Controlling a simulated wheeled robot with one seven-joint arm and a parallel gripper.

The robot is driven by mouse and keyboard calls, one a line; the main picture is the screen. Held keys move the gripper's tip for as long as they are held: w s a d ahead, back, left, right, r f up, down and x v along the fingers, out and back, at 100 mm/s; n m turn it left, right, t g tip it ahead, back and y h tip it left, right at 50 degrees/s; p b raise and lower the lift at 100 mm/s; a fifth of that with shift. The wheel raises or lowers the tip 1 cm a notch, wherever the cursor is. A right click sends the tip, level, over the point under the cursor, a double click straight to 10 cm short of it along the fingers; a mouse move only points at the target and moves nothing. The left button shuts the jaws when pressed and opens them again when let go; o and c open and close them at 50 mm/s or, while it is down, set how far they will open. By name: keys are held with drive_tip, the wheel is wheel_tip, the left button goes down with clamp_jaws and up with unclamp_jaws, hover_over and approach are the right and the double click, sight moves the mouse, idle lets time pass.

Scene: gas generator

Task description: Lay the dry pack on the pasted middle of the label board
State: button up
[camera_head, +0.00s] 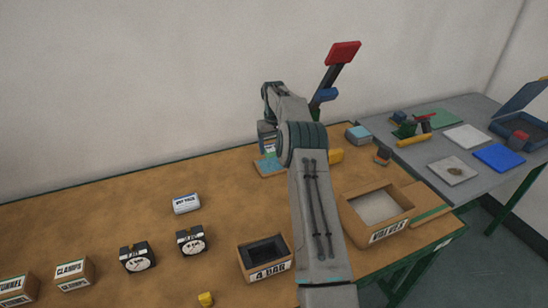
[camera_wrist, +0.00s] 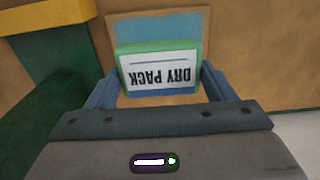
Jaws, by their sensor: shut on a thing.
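My gripper (camera_wrist: 160,85) is shut on a dry pack (camera_wrist: 160,72), a green-edged block with a white "DRY PACK" label that reads upside down in the wrist view. The label board (camera_wrist: 195,28) lies behind and below the pack in that view, with a tan border and a blue middle partly hidden by the pack. In the head view the board (camera_head: 264,171) lies on the brown table under my gripper (camera_head: 268,147), partly hidden by my arm. I cannot tell whether the pack touches the board. Another white "DRY PACK" block (camera_head: 186,203) lies on the table to the left.
A yellow block (camera_wrist: 45,14) is at upper left in the wrist view. An open "VALVES" box (camera_head: 386,236) and a "4 BAR" box (camera_head: 266,271) flank my arm. Two black gauges (camera_head: 137,258) (camera_head: 191,241) stand on the left. The table's back left is clear.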

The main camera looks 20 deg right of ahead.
sight(274, 163)
drive_tip(key=shift+f, duration=2.55)
drive_tip(key=shift+f, duration=0.2)
drive_tip(key=o, duration=1)
drive_tip(key=shift+r, duration=0.1)
